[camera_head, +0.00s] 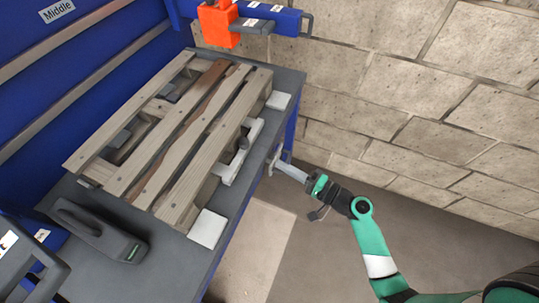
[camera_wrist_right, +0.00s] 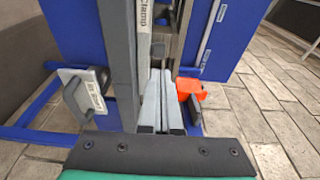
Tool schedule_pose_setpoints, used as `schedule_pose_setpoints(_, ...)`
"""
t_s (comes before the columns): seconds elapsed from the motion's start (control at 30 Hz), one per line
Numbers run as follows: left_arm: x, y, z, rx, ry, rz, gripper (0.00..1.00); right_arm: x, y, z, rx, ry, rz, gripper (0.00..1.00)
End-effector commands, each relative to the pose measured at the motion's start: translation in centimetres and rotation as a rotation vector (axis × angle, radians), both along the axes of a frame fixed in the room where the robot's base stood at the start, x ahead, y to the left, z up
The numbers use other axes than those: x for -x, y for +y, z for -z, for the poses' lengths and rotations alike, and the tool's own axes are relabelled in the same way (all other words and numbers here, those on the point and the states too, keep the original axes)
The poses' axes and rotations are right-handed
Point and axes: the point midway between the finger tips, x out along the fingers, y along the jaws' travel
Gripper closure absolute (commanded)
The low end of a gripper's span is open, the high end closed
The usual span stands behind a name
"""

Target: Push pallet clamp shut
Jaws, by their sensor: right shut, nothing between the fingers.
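A wooden pallet (camera_head: 165,130) lies on the grey-topped blue bench. A pale clamp bar (camera_head: 238,165) with a dark knob (camera_head: 243,143) sits against the pallet's right side; I cannot tell whether it is fully shut. In the right wrist view, a grey part labelled "Clamp" (camera_wrist_right: 144,20) stands just ahead of my fingers. My right gripper (camera_head: 277,164) is shut and empty, at the bench's right edge; its fingertips (camera_wrist_right: 160,75) show together in the wrist view. Contact with the bench or clamp is unclear. My left gripper is not in view.
The grey bench top (camera_head: 285,85) carries white pads (camera_head: 208,228) and a dark handled tool (camera_head: 100,232). An orange and blue device (camera_head: 218,25) is at the back. A stone block wall (camera_head: 430,80) stands right; floor beside the bench is open.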

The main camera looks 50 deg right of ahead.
Motion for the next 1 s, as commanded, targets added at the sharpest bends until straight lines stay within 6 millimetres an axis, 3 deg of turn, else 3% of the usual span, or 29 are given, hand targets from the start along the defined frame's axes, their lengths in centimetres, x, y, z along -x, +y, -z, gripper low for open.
schedule_pose_setpoints(0.1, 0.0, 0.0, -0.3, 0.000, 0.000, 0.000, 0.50, 2.0, -0.3, 0.0, -0.001, 0.001, 0.004, 1.00)
schedule_pose_setpoints(0.3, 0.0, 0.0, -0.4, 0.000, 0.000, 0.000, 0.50, 3.4, -0.3, 0.0, 0.000, 0.000, 0.001, 1.00)
schedule_pose_setpoints(0.9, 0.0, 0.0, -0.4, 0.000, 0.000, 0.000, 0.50, 3.3, -0.1, -0.1, 0.001, 0.000, -0.006, 1.00)
schedule_pose_setpoints(1.0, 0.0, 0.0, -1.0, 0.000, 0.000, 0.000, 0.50, 2.2, 1.2, -1.6, 0.019, -0.020, -0.057, 1.00)
